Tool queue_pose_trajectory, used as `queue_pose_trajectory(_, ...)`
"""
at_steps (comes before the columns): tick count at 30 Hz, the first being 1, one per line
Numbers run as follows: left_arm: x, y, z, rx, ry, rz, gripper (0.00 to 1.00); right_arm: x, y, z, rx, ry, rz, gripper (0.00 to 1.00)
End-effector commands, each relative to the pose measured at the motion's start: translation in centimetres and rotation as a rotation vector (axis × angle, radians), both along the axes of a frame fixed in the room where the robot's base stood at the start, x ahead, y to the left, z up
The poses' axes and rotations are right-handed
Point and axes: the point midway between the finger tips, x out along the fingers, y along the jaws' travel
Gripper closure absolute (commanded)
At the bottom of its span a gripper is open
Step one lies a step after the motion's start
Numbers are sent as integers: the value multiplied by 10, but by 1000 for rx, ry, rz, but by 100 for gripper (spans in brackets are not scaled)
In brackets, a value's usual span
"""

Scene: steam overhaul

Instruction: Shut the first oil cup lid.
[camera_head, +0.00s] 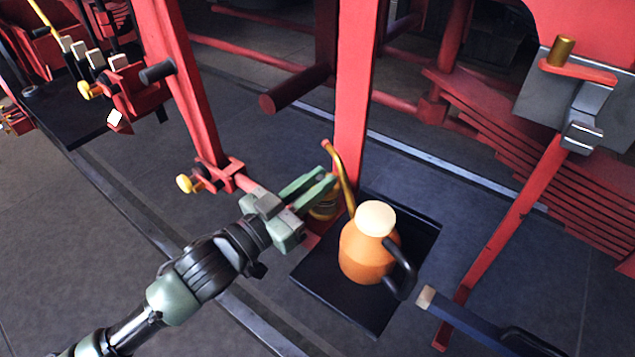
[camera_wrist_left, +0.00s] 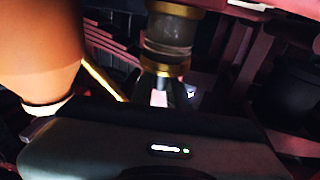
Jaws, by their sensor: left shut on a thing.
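The oil cup (camera_head: 325,208), a brass and glass fitting, stands low beside the red upright, just left of the orange oil can (camera_head: 366,252). My left gripper (camera_head: 325,178) reaches in from the left with its green fingers close together over the cup's top. In the left wrist view the cup's glass body (camera_wrist_left: 168,38) sits between brass rings, and my finger ends (camera_wrist_left: 166,95) are at its lid end. The gripper is shut on what looks like the lid, which the fingers mostly hide; I cannot tell its angle. My right gripper is not in view.
The oil can stands on a black tray (camera_head: 345,312), its brass spout (camera_head: 340,170) rising close to my left fingers. Red uprights and bars crowd the back. A blue bar with a tan end (camera_head: 427,297) lies at lower right.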

Motion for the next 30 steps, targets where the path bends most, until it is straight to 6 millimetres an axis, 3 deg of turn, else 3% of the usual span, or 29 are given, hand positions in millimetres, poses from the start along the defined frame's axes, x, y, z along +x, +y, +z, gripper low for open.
queue_pose_trajectory(2, 0, 0, 0, 1, 0, 0, 100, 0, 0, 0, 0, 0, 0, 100)
queue_pose_trajectory(3, 0, 0, 0, 1, 1, 0, 76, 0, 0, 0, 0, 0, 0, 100)
queue_pose_trajectory(4, 0, 0, 0, 1, 1, 0, 67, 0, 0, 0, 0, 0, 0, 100)
queue_pose_trajectory(16, -3, 4, -2, 2, 2, 1, 66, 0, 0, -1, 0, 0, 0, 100)
queue_pose_trajectory(30, -52, 52, -10, 1, 3, 1, 66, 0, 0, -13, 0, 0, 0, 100)
